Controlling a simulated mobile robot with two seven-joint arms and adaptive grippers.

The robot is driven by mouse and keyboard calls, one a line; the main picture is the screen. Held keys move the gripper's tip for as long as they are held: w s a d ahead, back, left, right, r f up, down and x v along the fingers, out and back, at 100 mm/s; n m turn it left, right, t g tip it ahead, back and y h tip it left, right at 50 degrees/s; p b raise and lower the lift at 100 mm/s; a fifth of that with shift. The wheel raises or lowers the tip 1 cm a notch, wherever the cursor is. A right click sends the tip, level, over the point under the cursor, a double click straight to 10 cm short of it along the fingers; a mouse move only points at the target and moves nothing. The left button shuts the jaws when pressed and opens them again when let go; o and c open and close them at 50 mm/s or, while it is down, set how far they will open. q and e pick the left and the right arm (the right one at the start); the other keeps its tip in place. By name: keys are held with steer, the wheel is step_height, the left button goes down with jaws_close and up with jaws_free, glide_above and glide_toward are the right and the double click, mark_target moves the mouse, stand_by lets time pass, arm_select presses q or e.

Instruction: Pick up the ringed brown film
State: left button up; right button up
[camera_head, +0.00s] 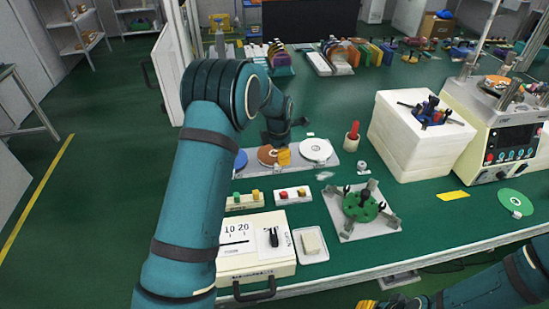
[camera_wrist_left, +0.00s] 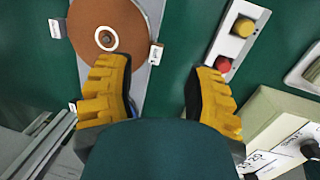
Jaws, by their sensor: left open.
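The brown film (camera_wrist_left: 100,20) is a flat disc with a white ring round its central hole. It has a small white tab at each side in the left wrist view. In the head view the brown film (camera_head: 266,155) lies on a pale strip between a blue disc and a white disc, partly hidden by my gripper. My left gripper (camera_wrist_left: 158,69) is open and empty, its yellow fingers wide apart, with the disc beyond the left fingertip. It also shows in the head view (camera_head: 284,155). My right gripper (camera_head: 392,302) is cut off at the bottom edge.
The blue disc (camera_head: 240,160) and white disc (camera_head: 316,149) flank the film. Button boxes (camera_head: 292,194) stand nearer, beside a fixture plate with a green disc (camera_head: 363,206). A white block (camera_head: 420,145) and a machine (camera_head: 508,140) stand right.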

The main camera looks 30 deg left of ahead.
arm_select(q)
steer(key=f, duration=0.2)
steer(key=f+b, duration=0.1)
steer(key=f, duration=0.1)
steer(key=a+f, duration=0.1)
steer(key=f, duration=0.1)
steer(key=shift+w, duration=0.35)
steer(key=shift+w+f+b, duration=0.1)
steer(key=shift+f+b, duration=0.2)
steer(key=shift+f, duration=0.05)
steer(key=shift+o, duration=0.3)
jaws_close()
